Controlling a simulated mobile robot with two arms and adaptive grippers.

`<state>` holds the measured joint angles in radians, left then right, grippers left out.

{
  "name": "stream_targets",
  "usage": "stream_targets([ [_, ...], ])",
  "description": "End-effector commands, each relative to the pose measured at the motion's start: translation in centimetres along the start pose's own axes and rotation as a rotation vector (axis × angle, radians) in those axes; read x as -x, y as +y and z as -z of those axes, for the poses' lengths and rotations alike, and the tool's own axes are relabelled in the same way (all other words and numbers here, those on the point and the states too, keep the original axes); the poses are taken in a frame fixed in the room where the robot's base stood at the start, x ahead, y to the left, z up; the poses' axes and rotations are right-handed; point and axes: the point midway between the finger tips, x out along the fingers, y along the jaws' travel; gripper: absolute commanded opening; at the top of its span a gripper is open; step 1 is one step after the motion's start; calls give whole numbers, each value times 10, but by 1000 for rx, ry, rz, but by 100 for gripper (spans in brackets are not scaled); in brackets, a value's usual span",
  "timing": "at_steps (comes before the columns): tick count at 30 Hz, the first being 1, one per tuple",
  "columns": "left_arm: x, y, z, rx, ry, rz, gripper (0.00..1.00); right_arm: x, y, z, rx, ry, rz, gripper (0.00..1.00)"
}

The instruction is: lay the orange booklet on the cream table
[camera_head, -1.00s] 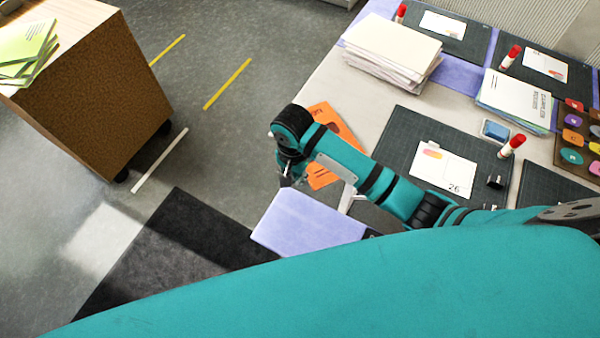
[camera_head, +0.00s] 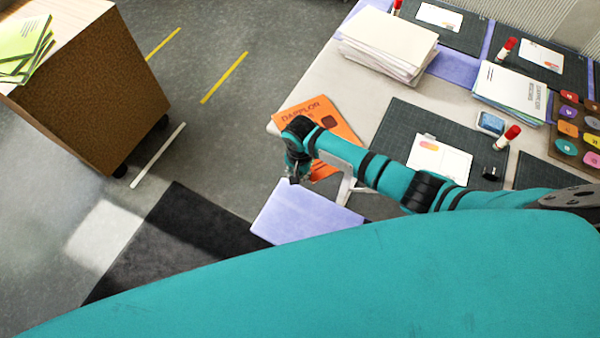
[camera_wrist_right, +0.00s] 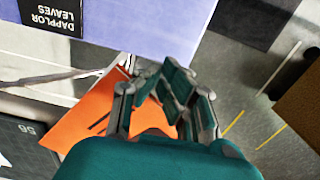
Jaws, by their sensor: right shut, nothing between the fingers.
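The orange booklet (camera_head: 336,112), with dark lettering, lies at the left corner of the cream table (camera_head: 358,92). My right arm hides part of it. It also shows in the right wrist view (camera_wrist_right: 82,122), beneath and beside the fingers. My right gripper (camera_head: 293,179) is shut and empty. In the head view it is just below the booklet's near edge, over or beside a lavender panel. In the wrist view the fingers (camera_wrist_right: 163,78) overlap the booklet's edge; I cannot tell whether they touch it. My left gripper is not in view.
The lavender panel (camera_head: 300,212) bears a black "DAPPLOR LEAVES" label (camera_wrist_right: 53,14). The table holds a paper stack (camera_head: 388,44), dark mats (camera_head: 395,130), glue sticks (camera_head: 509,136) and a paint palette (camera_head: 568,128). A brown cabinet (camera_head: 95,95) with green booklets (camera_head: 24,50) stands left across open floor.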

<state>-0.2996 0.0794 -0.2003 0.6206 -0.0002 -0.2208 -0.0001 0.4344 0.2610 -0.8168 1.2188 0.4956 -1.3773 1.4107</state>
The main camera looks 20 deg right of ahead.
Motion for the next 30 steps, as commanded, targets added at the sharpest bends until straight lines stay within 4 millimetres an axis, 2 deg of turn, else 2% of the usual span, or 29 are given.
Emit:
stream_targets([
  [7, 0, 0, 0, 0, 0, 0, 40, 0, 0, 4, -1, 1, -1, 0],
  [15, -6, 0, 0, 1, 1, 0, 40, -1, 0, 55, -5, 1, -1, 0],
  [18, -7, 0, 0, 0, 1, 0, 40, -1, 0, 66, -3, 0, -1, 0],
  [30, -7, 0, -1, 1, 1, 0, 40, 0, 0, 70, 0, -1, -1, 0],
])
